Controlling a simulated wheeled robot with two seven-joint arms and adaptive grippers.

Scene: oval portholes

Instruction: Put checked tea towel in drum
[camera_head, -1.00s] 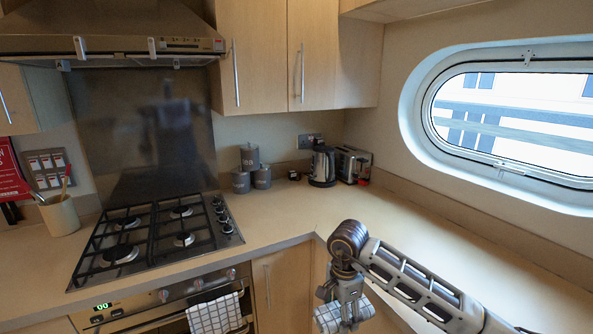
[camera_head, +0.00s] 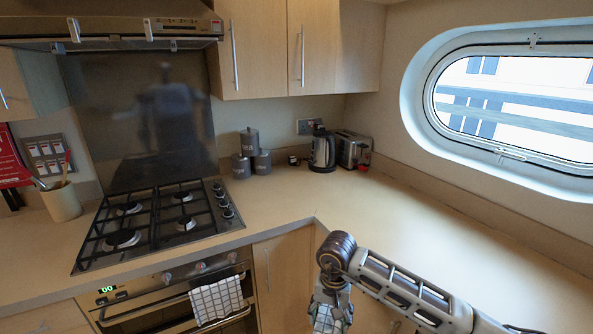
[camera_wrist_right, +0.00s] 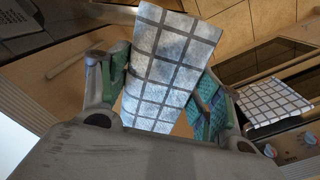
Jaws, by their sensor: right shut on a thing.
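My right gripper (camera_head: 331,300) is shut on a white checked tea towel with grey lines (camera_head: 329,319). It is low in front of the worktop corner in the head view. In the right wrist view the towel (camera_wrist_right: 170,68) stands out between the two green-padded fingers of the gripper (camera_wrist_right: 160,88). A second, similar checked towel (camera_head: 217,300) hangs over the oven door handle; it also shows at the right of the wrist view (camera_wrist_right: 272,103). I cannot make out a drum in any view. My left gripper is not in view.
The worktop (camera_head: 420,215) runs under the oval porthole (camera_head: 520,105) and is mostly clear. A gas hob (camera_head: 155,225) sits above the oven (camera_head: 170,305). A kettle (camera_head: 321,150), toaster (camera_head: 354,150) and grey canisters (camera_head: 242,166) stand at the back.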

